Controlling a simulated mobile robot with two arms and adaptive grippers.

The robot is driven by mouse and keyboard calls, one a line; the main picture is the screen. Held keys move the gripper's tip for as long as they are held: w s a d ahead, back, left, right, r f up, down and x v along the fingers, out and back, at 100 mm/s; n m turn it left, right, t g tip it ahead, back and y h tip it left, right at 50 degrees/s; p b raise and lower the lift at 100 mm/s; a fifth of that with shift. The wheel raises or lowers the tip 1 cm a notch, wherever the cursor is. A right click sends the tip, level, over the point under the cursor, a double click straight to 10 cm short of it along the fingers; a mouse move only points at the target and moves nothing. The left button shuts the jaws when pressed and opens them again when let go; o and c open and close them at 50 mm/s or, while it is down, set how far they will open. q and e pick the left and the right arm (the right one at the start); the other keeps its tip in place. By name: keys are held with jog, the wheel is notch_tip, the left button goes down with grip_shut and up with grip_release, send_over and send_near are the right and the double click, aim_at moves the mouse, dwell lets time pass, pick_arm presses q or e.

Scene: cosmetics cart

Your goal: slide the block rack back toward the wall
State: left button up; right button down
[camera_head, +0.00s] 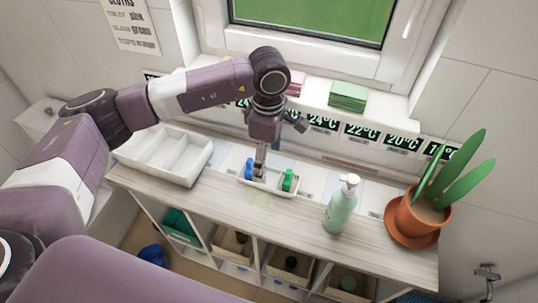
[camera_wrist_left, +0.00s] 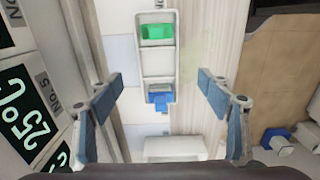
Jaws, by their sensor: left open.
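The block rack (camera_head: 270,188) is a small white tray with compartments on the wooden cart top. A blue block (camera_head: 249,168) stands in its left end and a green block (camera_head: 288,180) in its right end. My left gripper (camera_head: 260,168) points down at the rack near the blue block, partly hiding the middle. In the left wrist view, my left gripper (camera_wrist_left: 161,82) is open, with its fingers apart on either side of the rack (camera_wrist_left: 157,62). The blue block (camera_wrist_left: 160,97) shows between the fingers, the green block (camera_wrist_left: 157,33) farther off. No finger visibly touches the rack. My right gripper is out of view.
A large white divided tray (camera_head: 165,153) stands left of the rack. A green pump bottle (camera_head: 340,208) and a potted plant (camera_head: 418,216) stand to the right. Temperature displays (camera_head: 322,123) line the wall behind, below a ledge with a green stack (camera_head: 348,95).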

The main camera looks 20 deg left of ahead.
aim_at(269, 179)
pick_arm(q)
notch_tip(269, 179, down, 7)
jog(key=shift+w+r+p, duration=0.1)
jog(key=shift+p, duration=1.05)
jog(key=shift+w+f, duration=0.1)
jog(key=shift+f, duration=0.25)
jog(key=c, duration=1.5)
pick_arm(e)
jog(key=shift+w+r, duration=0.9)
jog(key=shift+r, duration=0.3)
pick_arm(q)
jog(key=shift+w, duration=0.1)
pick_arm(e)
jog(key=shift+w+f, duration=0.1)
